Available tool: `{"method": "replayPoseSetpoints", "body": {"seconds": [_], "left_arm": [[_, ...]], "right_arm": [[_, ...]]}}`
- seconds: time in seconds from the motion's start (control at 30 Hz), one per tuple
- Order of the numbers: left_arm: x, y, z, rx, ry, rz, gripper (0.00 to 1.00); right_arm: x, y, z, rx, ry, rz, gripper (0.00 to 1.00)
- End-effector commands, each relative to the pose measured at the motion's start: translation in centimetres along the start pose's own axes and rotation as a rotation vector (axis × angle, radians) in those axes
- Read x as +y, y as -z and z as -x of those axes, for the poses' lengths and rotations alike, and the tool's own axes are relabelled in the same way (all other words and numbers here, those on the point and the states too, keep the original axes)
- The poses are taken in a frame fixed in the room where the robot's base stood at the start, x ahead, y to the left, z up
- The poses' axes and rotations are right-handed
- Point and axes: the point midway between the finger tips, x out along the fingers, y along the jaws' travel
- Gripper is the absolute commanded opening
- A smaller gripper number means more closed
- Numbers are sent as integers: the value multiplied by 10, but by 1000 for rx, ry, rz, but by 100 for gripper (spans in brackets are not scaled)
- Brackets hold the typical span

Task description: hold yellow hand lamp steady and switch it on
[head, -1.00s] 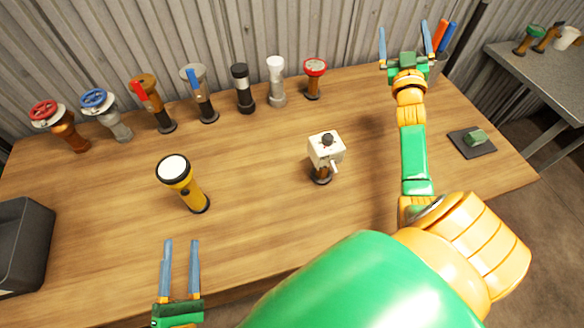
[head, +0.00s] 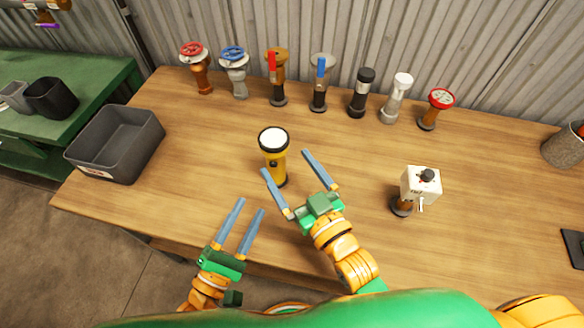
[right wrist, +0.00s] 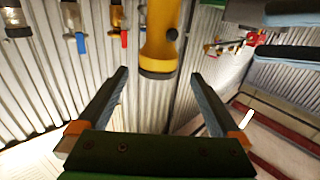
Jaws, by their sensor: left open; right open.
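The yellow hand lamp (head: 274,165) stands upright on the wooden table, its round white lens facing up inside a black rim. A small dark spot shows on its yellow body. My right gripper (head: 285,162) is open at the lamp, its fingers pointing toward it; one finger passes in front of the lamp's lower part. The right wrist view shows the lamp (right wrist: 160,35) lined up between the open fingers, its top out of frame; I cannot tell whether they touch it. My left gripper (head: 251,205) is open and empty near the table's front edge, apart from the lamp.
A row of valves and lamps lines the back, including a red-wheel valve (head: 195,62) and a red-topped fitting (head: 436,104). A white box on a stand (head: 420,185) is right of my right gripper. A grey bin (head: 115,142) sits left. Table between bin and lamp is clear.

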Motion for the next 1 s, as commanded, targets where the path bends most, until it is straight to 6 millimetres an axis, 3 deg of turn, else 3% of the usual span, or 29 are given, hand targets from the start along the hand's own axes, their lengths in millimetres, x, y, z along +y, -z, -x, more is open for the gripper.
{"method": "replayPoseSetpoints", "body": {"seconds": [0.33,0.67,0.77,1.0], "left_arm": [[0,0,0,0,0,0,50],[0,0,0,0,0,0,50],[0,0,0,0,0,0,50],[0,0,0,0,0,0,50]], "right_arm": [[1,-2,-59,-5,-2,-8,100],[1,-2,-68,-7,-2,-8,100],[1,-2,-68,-6,-2,-7,78],[1,-2,-68,-6,-2,-7,14]]}}
